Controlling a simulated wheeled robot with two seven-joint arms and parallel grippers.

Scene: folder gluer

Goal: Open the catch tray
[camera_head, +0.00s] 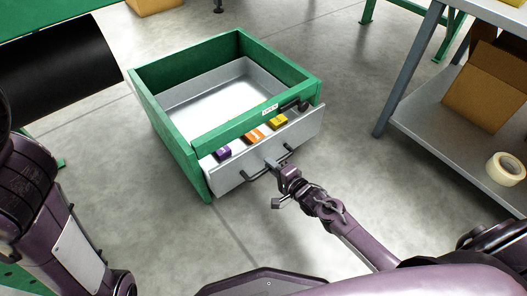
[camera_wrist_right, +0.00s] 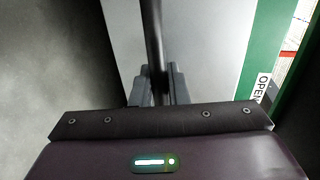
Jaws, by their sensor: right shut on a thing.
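The catch tray (camera_head: 257,152) is a grey drawer in a green frame (camera_head: 176,131). It is pulled part way out toward me, with small purple, orange and yellow boxes showing in the gap behind its front panel. My right gripper (camera_head: 274,163) is shut on the dark bar handle (camera_head: 247,176) of that front panel. In the right wrist view the handle bar (camera_wrist_right: 153,45) runs between the two fingers (camera_wrist_right: 152,88), with the grey panel (camera_wrist_right: 205,40) behind it. My left arm shows at the left edge of the head view, but its gripper is not in view.
A grey shelf (camera_head: 440,132) on the right holds a cardboard box (camera_head: 487,92) and a tape roll (camera_head: 505,168). A black roller (camera_head: 62,78) is at the left. The floor around the tray front is clear.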

